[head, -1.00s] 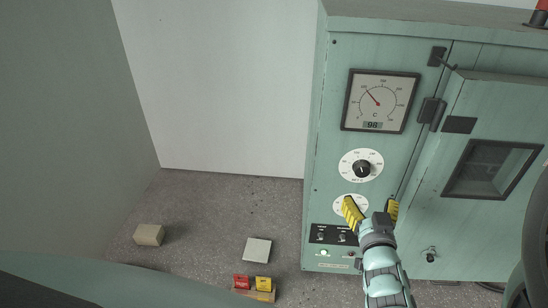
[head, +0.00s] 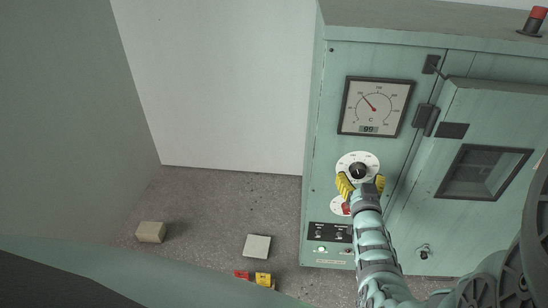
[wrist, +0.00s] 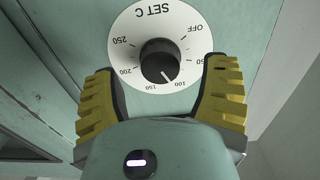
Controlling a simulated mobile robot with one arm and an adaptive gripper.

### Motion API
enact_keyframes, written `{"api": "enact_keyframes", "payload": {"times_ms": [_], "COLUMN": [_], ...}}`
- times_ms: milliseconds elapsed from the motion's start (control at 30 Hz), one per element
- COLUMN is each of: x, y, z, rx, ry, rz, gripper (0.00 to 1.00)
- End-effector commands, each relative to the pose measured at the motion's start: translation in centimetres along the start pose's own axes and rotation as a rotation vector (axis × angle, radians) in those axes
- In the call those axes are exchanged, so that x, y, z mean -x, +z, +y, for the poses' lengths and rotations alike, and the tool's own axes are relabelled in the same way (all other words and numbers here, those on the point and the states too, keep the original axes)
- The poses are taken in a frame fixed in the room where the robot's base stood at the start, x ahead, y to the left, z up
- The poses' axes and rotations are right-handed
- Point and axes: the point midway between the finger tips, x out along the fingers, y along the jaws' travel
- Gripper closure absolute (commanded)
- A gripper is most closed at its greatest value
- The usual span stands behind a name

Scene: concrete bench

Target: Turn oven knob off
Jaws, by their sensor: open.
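The oven (head: 326,120) is a pale green cabinet on the right in the head view. Its black knob (head: 358,170) sits on a white dial below the gauge. In the wrist view the knob (wrist: 160,61) is on a dial marked SET C, with OFF at the upper right; its white pointer line is near 100. My gripper (head: 360,184) is open, its yellow ribbed fingers at the lower left and lower right of the knob. In the wrist view the fingers (wrist: 163,88) stand either side of the knob, apart from it.
A gauge (head: 375,106) above the knob has a digital readout of 99. A lower dial (head: 336,205) is partly hidden by my gripper. Switches (head: 320,231) are below. The oven door (head: 470,215) is at right. Blocks (head: 150,232) lie on the bench at left.

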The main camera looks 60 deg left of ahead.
Motion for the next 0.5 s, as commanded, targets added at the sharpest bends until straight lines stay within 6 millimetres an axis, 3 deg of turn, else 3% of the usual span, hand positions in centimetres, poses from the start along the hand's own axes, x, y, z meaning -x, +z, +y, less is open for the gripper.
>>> {"api": "enact_keyframes", "payload": {"times_ms": [200, 500], "x": [-1.4, -2.0], "y": [0.1, 0.1], "z": [0.1, 0.1], "rx": [-0.003, 0.000], "ry": [0.003, 0.002], "rz": [-0.004, -0.003], "gripper": [0.26, 0.26]}}
